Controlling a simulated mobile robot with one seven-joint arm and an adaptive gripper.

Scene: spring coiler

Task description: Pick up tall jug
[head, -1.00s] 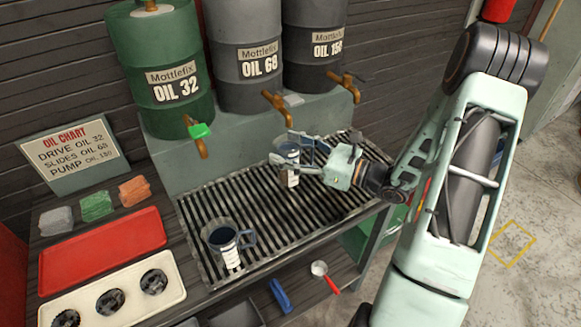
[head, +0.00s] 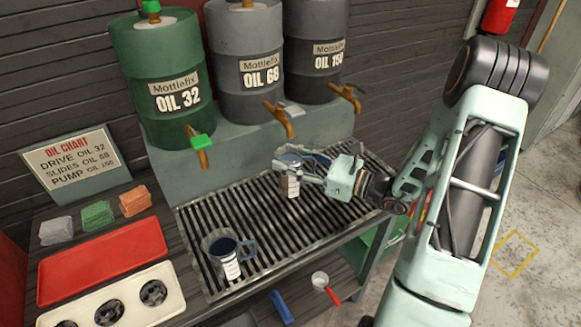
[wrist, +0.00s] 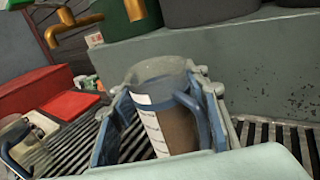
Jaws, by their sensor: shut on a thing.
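The tall jug (head: 291,186) is clear, with a blue rim and handle and a white label; it stands upright over the slatted drip grate (head: 330,205). My gripper (head: 288,163) reaches in from the right and is shut on its upper body. In the wrist view the jug (wrist: 170,125) sits between both fingers, its blue handle facing the camera. I cannot tell whether its base touches the grate. A second jug (head: 222,262), with a blue handle and white label, stands at the grate's front left.
Three oil drums with brass taps stand behind on a ledge: green (head: 165,120), grey (head: 245,85) and dark grey (head: 318,75). A red tray (head: 100,262) and a cream tray (head: 110,300) lie left. The grate between the jugs is clear.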

